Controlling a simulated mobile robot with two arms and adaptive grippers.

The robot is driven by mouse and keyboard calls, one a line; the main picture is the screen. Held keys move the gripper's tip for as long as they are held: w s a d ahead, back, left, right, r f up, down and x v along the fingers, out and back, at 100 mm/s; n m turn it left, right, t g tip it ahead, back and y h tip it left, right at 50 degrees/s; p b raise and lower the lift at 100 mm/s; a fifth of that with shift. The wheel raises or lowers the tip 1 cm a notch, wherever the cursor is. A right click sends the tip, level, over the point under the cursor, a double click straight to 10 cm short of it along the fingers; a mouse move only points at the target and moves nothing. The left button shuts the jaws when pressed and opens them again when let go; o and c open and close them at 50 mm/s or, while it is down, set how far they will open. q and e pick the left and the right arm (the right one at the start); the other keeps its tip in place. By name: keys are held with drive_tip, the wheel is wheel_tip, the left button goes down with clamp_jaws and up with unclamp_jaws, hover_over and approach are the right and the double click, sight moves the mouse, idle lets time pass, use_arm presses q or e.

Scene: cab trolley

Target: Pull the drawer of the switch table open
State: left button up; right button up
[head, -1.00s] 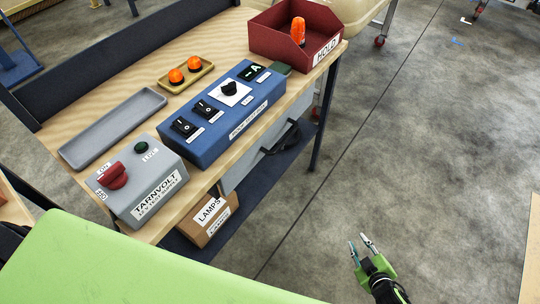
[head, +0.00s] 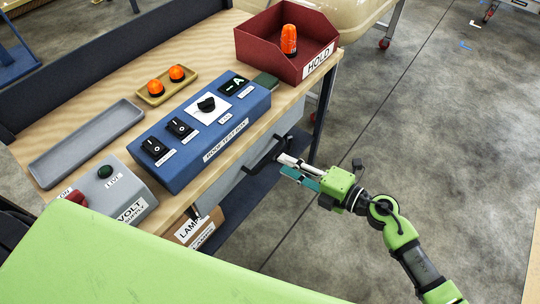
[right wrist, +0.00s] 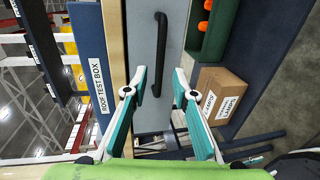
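The switch table (head: 100,82) has a wooden top. Its grey drawer (head: 232,192) sits under the front edge and looks shut. The drawer's black bar handle (head: 268,153) is on its front; in the right wrist view the handle (right wrist: 160,52) stands ahead of the fingers against the drawer front (right wrist: 142,32). My right gripper (head: 281,168) is open and empty, its fingertips close to the handle in the head view. In the right wrist view its fingers (right wrist: 160,76) lie on either side of the handle's line; contact is not clear. My left gripper is not in view.
On the table are a blue roof test box (head: 200,140), a grey supply box (head: 118,187), a grey tray (head: 42,172), lamps on a yellow tray and a red HOLD bin (head: 262,48). Below are a LAMPS carton (right wrist: 226,88) and a green bin (right wrist: 214,45). Floor to the right is clear.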

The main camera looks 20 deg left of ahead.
sight(270, 156)
drive_tip(key=x, duration=0.6)
drive_tip(key=shift+w+a, duration=0.1)
drive_tip(key=shift+a, duration=0.3)
clamp_jaws()
